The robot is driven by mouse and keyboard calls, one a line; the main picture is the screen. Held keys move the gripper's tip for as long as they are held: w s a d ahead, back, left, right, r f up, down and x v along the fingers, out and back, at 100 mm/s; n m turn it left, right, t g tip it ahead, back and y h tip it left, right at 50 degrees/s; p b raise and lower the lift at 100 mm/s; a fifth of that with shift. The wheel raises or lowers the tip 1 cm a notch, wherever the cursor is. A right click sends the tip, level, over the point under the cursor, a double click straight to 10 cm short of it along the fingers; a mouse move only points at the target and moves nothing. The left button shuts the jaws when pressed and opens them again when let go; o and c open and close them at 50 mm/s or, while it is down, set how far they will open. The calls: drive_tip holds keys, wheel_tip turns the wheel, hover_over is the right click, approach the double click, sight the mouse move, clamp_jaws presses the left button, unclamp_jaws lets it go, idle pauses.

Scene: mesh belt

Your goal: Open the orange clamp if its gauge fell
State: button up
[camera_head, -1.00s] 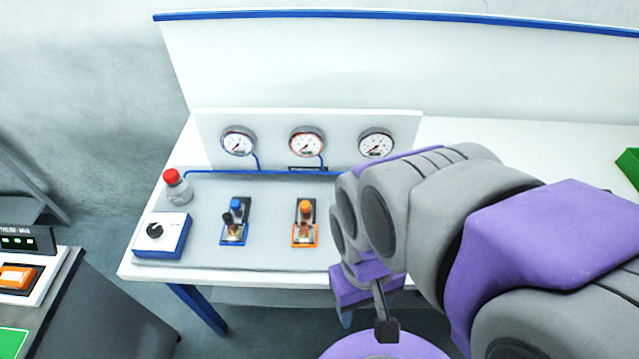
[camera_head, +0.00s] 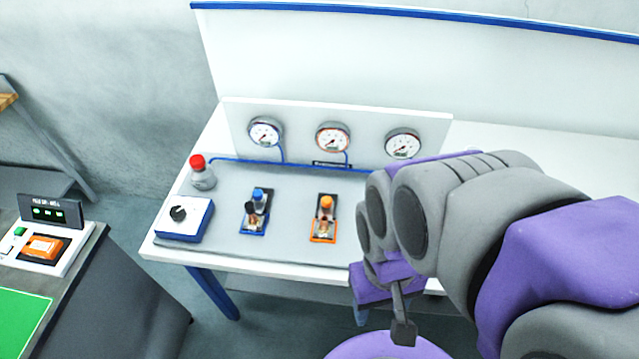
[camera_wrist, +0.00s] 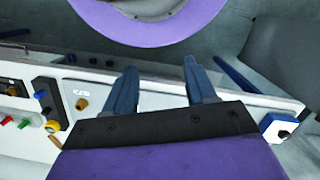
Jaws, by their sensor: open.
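The orange clamp (camera_head: 325,220), with an orange knob on top and an orange base frame, stands on the grey mat of the bench in the head view. An orange-rimmed gauge (camera_head: 332,137) is on the upright panel behind it; its needle is too small to read surely. My gripper (camera_wrist: 160,88) is open in the wrist view, with two dark blue fingers apart and nothing between them. In the head view it is mostly hidden behind my arm, low and to the right of the orange clamp, in front of the bench. I cannot make out the orange clamp in the wrist view.
A blue clamp (camera_head: 255,211) stands left of the orange one. A blue-rimmed gauge (camera_head: 265,132) and a grey gauge (camera_head: 402,144) flank the orange one. A red-capped bottle (camera_head: 202,175) and a knob box (camera_head: 184,220) stand at the bench's left. A console (camera_head: 45,247) is at far left.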

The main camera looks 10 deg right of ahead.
idle(0.4)
drive_tip(key=m+t+b, duration=0.2)
drive_tip(key=m+b, duration=0.2)
drive_tip(key=m, duration=0.9)
hover_over(327, 200)
wheel_tip(327, 200, down, 3)
wheel_tip(327, 200, down, 16)
drive_tip(key=b, duration=0.3)
drive_tip(key=shift+f+b, duration=0.2)
drive_tip(key=shift+b, duration=0.15)
drive_tip(key=shift+w, duration=0.1)
drive_tip(key=shift+c, duration=0.4)
clamp_jaws()
